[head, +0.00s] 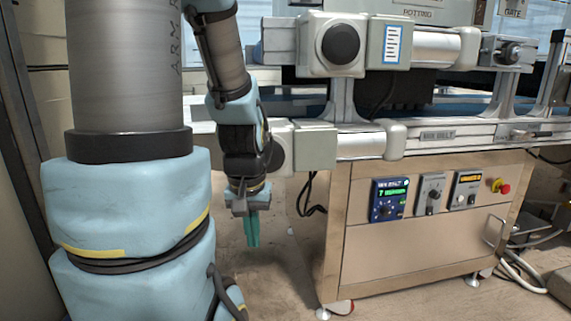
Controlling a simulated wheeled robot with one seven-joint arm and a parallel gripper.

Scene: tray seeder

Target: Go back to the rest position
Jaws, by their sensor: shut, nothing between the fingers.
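My gripper (252,230) hangs at the end of my arm, in the left-centre of the head view. Its teal fingers point down and are shut together with nothing between them. It is over bare floor, apart from the machine, just left of the beige cabinet. My arm's large blue and grey links fill the left of the view.
The tray seeder's beige cabinet (420,246) stands to the right on small feet. Its front carries a blue display panel (388,199), switch boxes and a red stop button (504,189). Motor housings (332,44) and a conveyor rail sit above. Pale hoses (518,270) lie at right.

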